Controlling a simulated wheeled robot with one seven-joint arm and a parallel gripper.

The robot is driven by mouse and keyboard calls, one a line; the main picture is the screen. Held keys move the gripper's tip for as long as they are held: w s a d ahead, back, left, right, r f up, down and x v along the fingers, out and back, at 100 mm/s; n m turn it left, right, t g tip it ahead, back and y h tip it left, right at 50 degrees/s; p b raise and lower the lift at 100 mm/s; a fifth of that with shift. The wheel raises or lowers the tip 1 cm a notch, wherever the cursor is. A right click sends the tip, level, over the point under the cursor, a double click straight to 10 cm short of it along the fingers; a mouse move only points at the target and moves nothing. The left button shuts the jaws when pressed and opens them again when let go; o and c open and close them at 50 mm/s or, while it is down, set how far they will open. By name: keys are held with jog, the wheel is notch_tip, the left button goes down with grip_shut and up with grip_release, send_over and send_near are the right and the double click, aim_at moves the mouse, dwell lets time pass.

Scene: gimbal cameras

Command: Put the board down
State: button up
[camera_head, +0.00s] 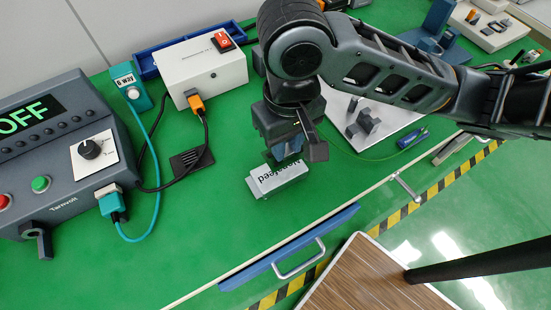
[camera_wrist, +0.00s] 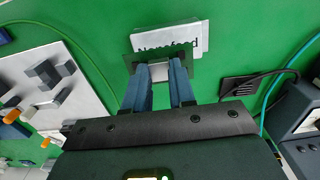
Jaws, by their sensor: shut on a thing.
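The board (camera_wrist: 130,61) is a dark green plate. It shows at the fingertips in the wrist view, with a silver piece (camera_wrist: 158,73) between the fingers. My gripper (camera_wrist: 160,76) is shut on it, pointing down at the bench. A light grey block with dark lettering (camera_wrist: 172,38) lies just beyond the fingertips and partly overlaps the board in the picture. In the head view this block (camera_head: 278,181) is right below my gripper (camera_head: 289,153). The fingers hide most of the board there. I cannot tell whether the board touches the bench.
The green bench (camera_head: 205,225) is clear in front of the gripper. A control box showing OFF (camera_head: 52,165) stands left, with a teal cable. A white box (camera_head: 202,72) with a red switch stands behind. A black pad (camera_head: 190,161) lies left. A white plate (camera_head: 385,119) with grey fixtures lies right.

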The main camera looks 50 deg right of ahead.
aim_at(277, 163)
jog(key=shift+w+a+f, duration=0.3)
jog(key=shift+a+f, duration=0.2)
jog(key=shift+a, duration=0.3)
jog(key=shift+a+f, duration=0.1)
jog(key=shift+f, duration=1.95)
jog(key=shift+f, duration=0.15)
jog(key=o, duration=0.9)
notch_tip(277, 163, up, 12)
jog(key=p, duration=0.3)
